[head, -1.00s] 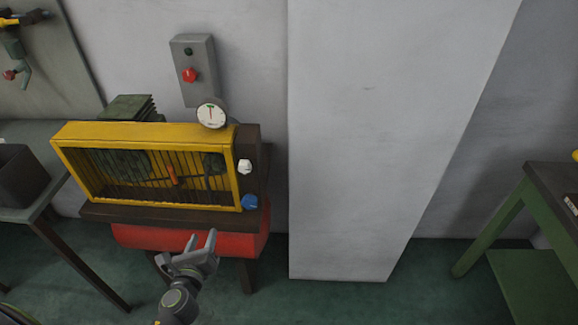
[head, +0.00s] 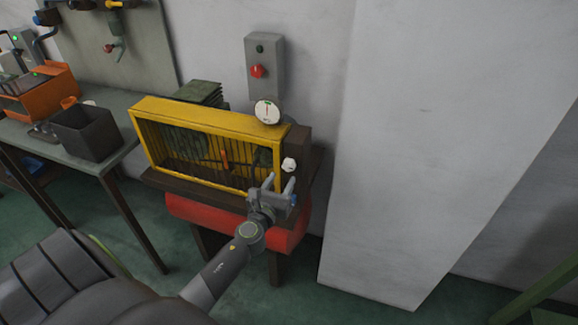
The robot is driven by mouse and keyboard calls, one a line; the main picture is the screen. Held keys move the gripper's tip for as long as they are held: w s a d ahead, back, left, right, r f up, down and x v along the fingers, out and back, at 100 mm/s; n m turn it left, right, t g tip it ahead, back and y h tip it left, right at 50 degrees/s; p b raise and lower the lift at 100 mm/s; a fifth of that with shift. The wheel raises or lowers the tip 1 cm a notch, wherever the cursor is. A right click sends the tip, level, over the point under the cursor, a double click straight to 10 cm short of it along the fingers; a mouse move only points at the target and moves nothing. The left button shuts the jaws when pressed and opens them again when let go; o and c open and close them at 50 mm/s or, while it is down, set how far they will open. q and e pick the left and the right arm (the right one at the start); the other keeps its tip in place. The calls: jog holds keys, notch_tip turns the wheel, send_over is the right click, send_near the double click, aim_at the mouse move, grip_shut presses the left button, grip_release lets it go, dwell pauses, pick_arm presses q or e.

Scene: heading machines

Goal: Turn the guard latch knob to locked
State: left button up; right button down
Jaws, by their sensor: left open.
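The machine has a yellow barred guard (head: 205,118) at its front. On the dark housing to the right of the guard is a pale knob (head: 289,164). A blue knob (head: 293,199) sits below it, mostly hidden behind my gripper. I cannot tell from the picture which one is the guard latch knob, nor read any lock marking. My left gripper (head: 280,183) is open, its fingers pointing up just below the pale knob and overlapping the blue one. I cannot tell whether it touches either. My right gripper is out of view.
A round gauge (head: 267,111) stands on top of the machine. A grey box with a red button (head: 258,71) hangs on the wall behind. A red rounded body (head: 200,214) lies below the guard. A bench (head: 125,100) with a dark bin (head: 87,132) stands at left.

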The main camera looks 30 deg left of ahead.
aim_at(287, 169)
pick_arm(q)
jog(key=x, duration=0.7)
jog(key=shift+b, duration=0.3)
jog(key=shift+a, duration=0.1)
jog(key=shift+c, duration=0.3)
jog(key=c, duration=0.6)
jog(key=shift+c, duration=0.2)
